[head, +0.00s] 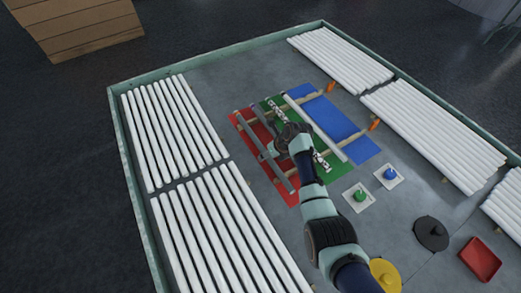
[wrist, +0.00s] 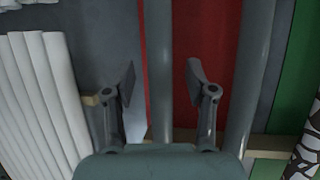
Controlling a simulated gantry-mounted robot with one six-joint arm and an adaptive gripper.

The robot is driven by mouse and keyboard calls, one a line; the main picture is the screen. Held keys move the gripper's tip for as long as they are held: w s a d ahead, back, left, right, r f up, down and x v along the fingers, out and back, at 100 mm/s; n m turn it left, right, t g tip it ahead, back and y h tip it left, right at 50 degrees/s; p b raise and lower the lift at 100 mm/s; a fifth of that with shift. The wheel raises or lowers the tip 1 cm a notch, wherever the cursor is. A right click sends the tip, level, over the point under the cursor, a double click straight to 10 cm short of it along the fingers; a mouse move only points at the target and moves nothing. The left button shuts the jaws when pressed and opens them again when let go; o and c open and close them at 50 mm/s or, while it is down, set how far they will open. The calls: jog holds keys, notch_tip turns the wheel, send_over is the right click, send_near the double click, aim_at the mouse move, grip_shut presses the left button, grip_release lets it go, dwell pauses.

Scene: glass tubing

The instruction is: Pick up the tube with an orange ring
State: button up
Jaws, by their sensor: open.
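No orange ring is visible on any tube in either view. Two grey tubes (head: 265,150) lie over the red mat (head: 287,187); in the wrist view one grey tube (wrist: 159,60) runs between my open fingers and the other grey tube (wrist: 252,70) lies right of them. My gripper (wrist: 161,78) is open, with nothing clamped. In the head view my gripper (head: 279,142) is over the red and green mats and partly hides the tubes. A black-and-white patterned tube (head: 321,160) lies over the green mat (head: 330,175). A plain white tube (head: 320,130) lies near the blue mat (head: 338,120).
Rows of white tubes (head: 180,130) fill the left side; more white tubes (head: 345,62) line the right. Wooden rails with orange ends (head: 375,125) support the middle tubes. Green (head: 359,195) and blue (head: 390,174) knobs, a black disc (head: 431,232) and a red tray (head: 481,259) stand at right.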

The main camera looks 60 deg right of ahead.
grip_shut()
dwell(0.3)
notch_tip(320, 180, up, 20)
jog(key=p, duration=0.6)
